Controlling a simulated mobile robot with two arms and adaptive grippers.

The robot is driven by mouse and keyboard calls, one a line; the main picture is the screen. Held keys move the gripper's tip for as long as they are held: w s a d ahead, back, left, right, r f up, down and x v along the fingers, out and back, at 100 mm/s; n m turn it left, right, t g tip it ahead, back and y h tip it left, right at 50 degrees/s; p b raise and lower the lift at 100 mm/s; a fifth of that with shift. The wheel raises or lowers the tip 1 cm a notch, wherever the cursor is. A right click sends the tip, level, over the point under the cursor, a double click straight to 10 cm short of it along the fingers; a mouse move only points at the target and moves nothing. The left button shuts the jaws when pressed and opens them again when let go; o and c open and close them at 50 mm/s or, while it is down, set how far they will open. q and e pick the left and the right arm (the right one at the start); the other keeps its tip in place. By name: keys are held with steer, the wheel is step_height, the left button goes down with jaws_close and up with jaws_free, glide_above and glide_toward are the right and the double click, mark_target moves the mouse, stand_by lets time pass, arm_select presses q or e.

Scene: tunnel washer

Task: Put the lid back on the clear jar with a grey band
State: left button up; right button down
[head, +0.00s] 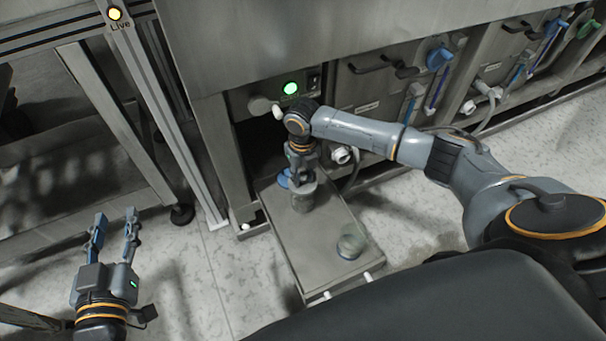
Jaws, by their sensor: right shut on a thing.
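My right gripper (294,178) points down over the left part of the grey metal surface. It is shut on what looks like the lid, mostly hidden by the fingers. Just below it stands a small greyish jar (303,199), upright; I cannot tell whether the lid touches it, and a grey band is hard to make out. A second clear, greenish round container (350,246) stands nearer to me on the same surface. My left gripper (115,222) is open and empty over the floor at the lower left.
The metal surface (318,243) is a narrow box top, bare between the two containers. Behind it is the machine front (270,45) with a green light (291,88), handles and hoses. A metal frame post (160,110) stands at the left. Pale floor lies around.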

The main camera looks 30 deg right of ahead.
arm_select(q)
steer(key=shift+s+a+f+g, duration=0.1)
steer(key=shift+s+f+g, duration=0.05)
steer(key=shift+f+g, duration=0.2)
steer(key=shift+s+a+f+g, duration=0.15)
steer(key=shift+f+g, duration=0.1)
steer(key=shift+f, duration=0.25)
stand_by(0.4)
arm_select(e)
steer(key=c, duration=1)
jaws_free()
steer(key=shift+o, duration=0.3)
steer(key=o, duration=0.4)
steer(key=shift+o, duration=0.2)
arm_select(q)
steer(key=shift+f, duration=0.1)
